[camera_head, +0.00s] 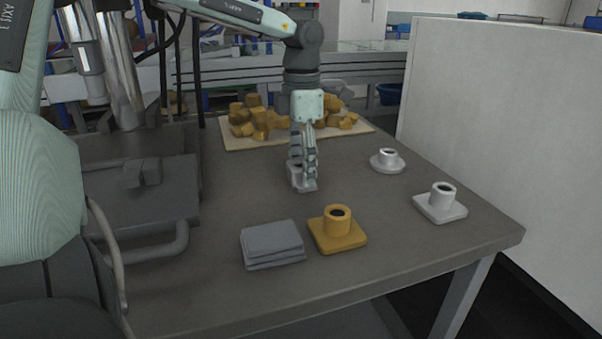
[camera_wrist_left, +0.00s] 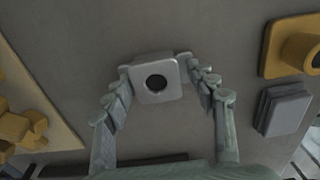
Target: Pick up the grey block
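A light grey block (camera_head: 302,186) with a square base and a round dark hole stands on the table under my left gripper. It also shows in the left wrist view (camera_wrist_left: 155,88). My left gripper (camera_head: 303,178) points down over it, with fingers on both sides of the block. In the wrist view its fingertips (camera_wrist_left: 154,64) lie close against the block's left and upper right edges; whether they press on it I cannot tell. The fingers hide part of the block in the head view. My right gripper is not in view.
Dark grey stacked plates (camera_head: 272,243) and a yellow block with a hollow post (camera_head: 337,232) lie at the front. A white square-based part (camera_head: 440,204) and a round-based one (camera_head: 387,161) stand right. A board (camera_head: 232,141) with yellow pieces is behind. A pale wall (camera_head: 500,115) borders the right.

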